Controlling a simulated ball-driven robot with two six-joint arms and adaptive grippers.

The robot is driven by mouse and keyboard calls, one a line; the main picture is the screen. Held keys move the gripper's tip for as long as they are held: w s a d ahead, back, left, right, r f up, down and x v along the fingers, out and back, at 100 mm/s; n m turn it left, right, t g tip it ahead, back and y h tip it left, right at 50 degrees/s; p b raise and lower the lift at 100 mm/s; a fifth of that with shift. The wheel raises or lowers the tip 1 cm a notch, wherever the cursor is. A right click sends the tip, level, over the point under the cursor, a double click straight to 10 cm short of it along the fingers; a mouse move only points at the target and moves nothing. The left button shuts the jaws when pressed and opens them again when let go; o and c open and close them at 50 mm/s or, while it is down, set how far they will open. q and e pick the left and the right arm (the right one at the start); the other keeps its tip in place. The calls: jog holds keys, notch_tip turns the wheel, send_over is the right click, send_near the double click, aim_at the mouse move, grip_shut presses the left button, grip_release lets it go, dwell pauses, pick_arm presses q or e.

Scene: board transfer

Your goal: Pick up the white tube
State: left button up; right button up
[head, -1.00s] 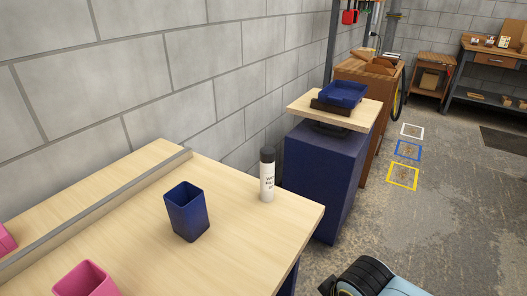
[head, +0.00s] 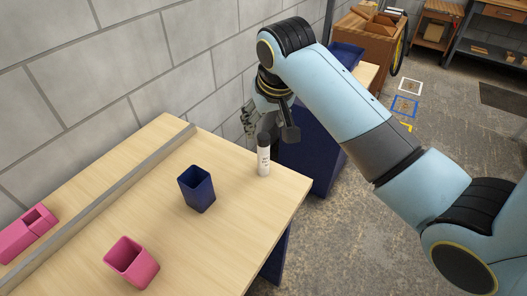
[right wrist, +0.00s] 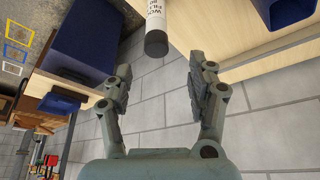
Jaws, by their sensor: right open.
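The white tube (head: 263,159) with a black cap stands upright near the back right edge of the wooden table (head: 235,230). In the right wrist view the tube (right wrist: 156,18) appears at the top, cap end pointing toward the space between the fingers. My right gripper (head: 248,120) is just behind and above the tube, apart from it, and partly hidden by its own wrist. In the right wrist view the right gripper (right wrist: 158,82) is open and empty, its fingers spread to either side. My left gripper is not in view.
A dark blue cup (head: 196,190) stands left of the tube. A grey rail (head: 100,205) runs along the table. A grey block wall (head: 130,60) rises close behind. A blue cabinet (head: 318,150) stands beyond the table.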

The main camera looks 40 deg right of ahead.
aim_at(263, 136)
jog(key=p+x, duration=0.1)
jog(key=x, duration=0.6)
jog(key=shift+s+d, duration=0.1)
jog(key=shift+d, duration=0.1)
grip_shut()
